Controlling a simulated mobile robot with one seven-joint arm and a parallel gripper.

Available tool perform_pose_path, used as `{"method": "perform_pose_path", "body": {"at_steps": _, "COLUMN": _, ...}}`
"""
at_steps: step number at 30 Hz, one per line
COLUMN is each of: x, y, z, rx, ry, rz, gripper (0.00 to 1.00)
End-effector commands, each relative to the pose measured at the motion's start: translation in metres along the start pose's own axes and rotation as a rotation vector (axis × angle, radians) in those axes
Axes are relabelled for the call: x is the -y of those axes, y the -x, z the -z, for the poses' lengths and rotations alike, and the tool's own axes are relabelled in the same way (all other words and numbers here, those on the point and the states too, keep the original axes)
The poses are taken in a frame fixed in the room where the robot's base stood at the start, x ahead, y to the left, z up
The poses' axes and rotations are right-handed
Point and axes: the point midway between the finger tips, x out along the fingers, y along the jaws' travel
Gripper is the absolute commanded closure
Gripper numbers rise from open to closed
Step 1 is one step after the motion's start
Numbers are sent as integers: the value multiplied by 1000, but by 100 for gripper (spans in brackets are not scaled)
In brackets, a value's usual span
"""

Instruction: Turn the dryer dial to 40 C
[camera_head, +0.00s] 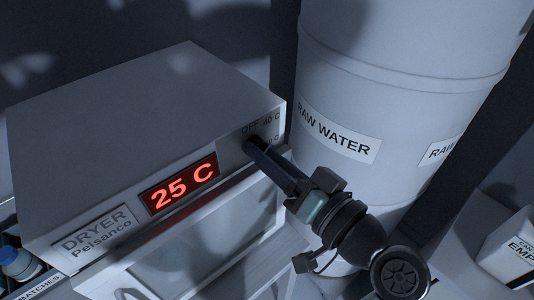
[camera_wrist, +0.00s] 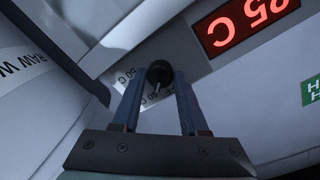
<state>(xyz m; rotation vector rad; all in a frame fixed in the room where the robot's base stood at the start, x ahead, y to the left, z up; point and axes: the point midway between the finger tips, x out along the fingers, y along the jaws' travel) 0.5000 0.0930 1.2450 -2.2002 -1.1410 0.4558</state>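The white dryer (camera_head: 140,110) stands at left in the head view, and its red display (camera_head: 180,183) reads 25 C. The display also shows upside down in the wrist view (camera_wrist: 243,24). The small black dial (camera_wrist: 159,73) is right of the display on the dryer front, with printed marks around it; OFF and a temperature label show in the head view. My gripper (camera_wrist: 158,82) points at the dial, its two fingers apart on either side of it with a slight gap visible. In the head view my gripper (camera_head: 257,150) covers most of the dial and some labels.
A large white RAW WATER barrel (camera_head: 395,90) stands close to the right of the dryer, beside my arm. A bottle with a blue cap (camera_head: 20,263) sits at lower left. A white labelled box (camera_head: 510,250) is at lower right.

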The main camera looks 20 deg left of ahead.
Motion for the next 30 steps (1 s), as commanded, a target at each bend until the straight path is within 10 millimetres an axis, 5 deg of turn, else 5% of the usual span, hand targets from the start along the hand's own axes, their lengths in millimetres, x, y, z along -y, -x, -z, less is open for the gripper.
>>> {"method": "perform_pose_path", "body": {"at_steps": 4, "x": 0, "y": 0, "z": 0, "rx": 0, "ry": 0, "rz": 0, "gripper": 29}}
{"method": "perform_pose_path", "body": {"at_steps": 19, "x": -1, "y": 5, "z": 0, "rx": -1, "ry": 1, "rz": -1, "gripper": 29}}
{"method": "perform_pose_path", "body": {"at_steps": 30, "x": -3, "y": 77, "z": -2, "rx": -4, "ry": 3, "rz": -5, "gripper": 29}}
